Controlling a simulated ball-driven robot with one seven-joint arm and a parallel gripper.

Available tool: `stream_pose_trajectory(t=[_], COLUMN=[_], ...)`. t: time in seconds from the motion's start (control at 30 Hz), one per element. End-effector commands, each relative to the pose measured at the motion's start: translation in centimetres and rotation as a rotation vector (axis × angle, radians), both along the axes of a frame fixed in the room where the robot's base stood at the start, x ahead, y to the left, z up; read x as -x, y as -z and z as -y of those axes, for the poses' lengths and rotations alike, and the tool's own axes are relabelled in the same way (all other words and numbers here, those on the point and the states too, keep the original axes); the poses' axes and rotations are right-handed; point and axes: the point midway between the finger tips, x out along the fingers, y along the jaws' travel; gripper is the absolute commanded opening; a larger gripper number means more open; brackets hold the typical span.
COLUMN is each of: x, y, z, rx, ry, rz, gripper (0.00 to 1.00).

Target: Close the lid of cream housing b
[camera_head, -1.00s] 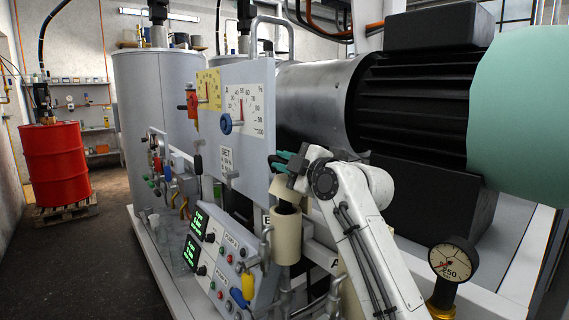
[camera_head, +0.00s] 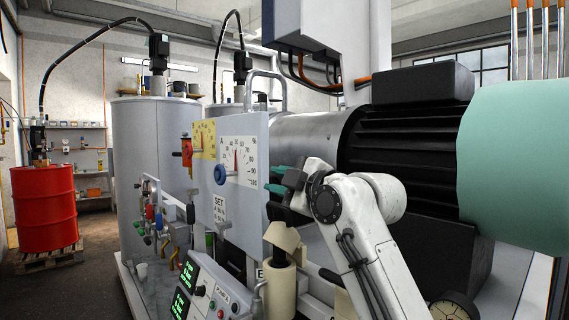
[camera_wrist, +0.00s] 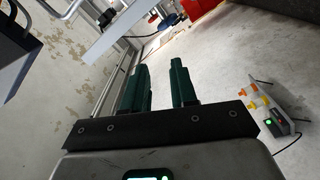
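Cream housing b (camera_head: 281,289) is an upright cream cylinder next to the label "B" at the panel's lower right in the head view. Its cream lid (camera_head: 283,236) stands tilted above its top, with a dark gap under it, so it looks open. The housing is not recognisable in the wrist view.
The grey dial panel (camera_head: 237,150) stands just left of my gripper. A large black motor (camera_head: 400,150) is behind my arm. Another cream housing (camera_head: 344,302) is partly hidden by my arm. A red drum (camera_head: 43,210) stands on a pallet far left, with open floor before it.

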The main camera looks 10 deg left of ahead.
Motion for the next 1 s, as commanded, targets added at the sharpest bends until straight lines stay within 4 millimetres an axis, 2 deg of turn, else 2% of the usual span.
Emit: stream_pose_trajectory(t=[0.07,0.3,0.5,0.7,0.97,1.0], x=[1.2,5.4,8.1,9.2,9.3,9.3], y=[-1.3,-3.0,-4.3,-4.7,-4.8,-4.8], z=[0.4,1.8,2.6,3.0,3.0,3.0], rx=[0.0,0.001,0.001,0.002,0.002,0.002], ry=[0.0,0.001,0.001,0.002,0.002,0.002], rz=[0.005,0.002,0.001,-0.002,-0.003,-0.003], gripper=[0.27,0.27,0.27,0.27,0.27,0.24])
